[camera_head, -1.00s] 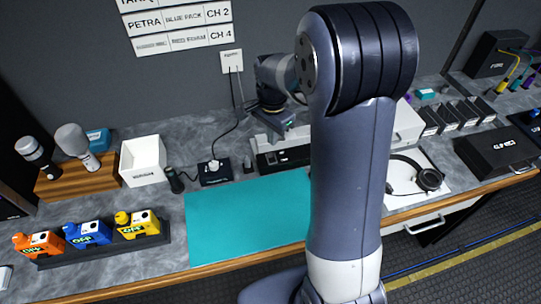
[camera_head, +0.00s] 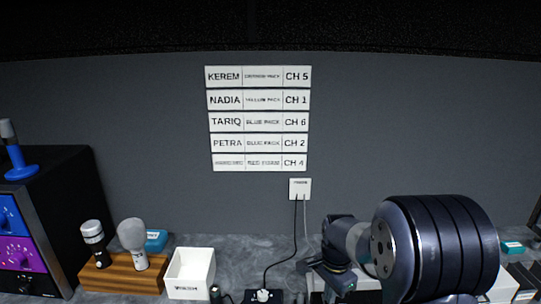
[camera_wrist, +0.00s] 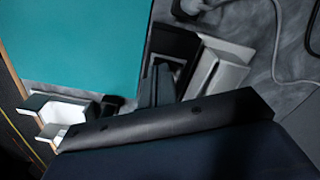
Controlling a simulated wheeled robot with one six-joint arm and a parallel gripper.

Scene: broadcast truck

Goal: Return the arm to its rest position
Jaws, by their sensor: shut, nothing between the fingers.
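My arm (camera_head: 440,250) fills the lower right of the head view, its large dark ribbed joint close to the camera. My gripper (camera_head: 340,283) hangs beyond it at the left, pointing down over the counter. In the wrist view my gripper (camera_wrist: 160,85) shows as dark, narrow fingers above a dark bar. The fingers are shut, with nothing seen between them. The teal mat (camera_wrist: 80,45) lies to their left in the wrist view. The arm's lower links are mostly out of the head view.
A white bin (camera_head: 190,272), a wooden stand (camera_head: 122,278) with microphones and a dark rack unit (camera_head: 60,200) stand at left. A wall outlet (camera_head: 300,188) has cables running down near my gripper. Wall name strips (camera_head: 260,121) hang above, with clear space around them.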

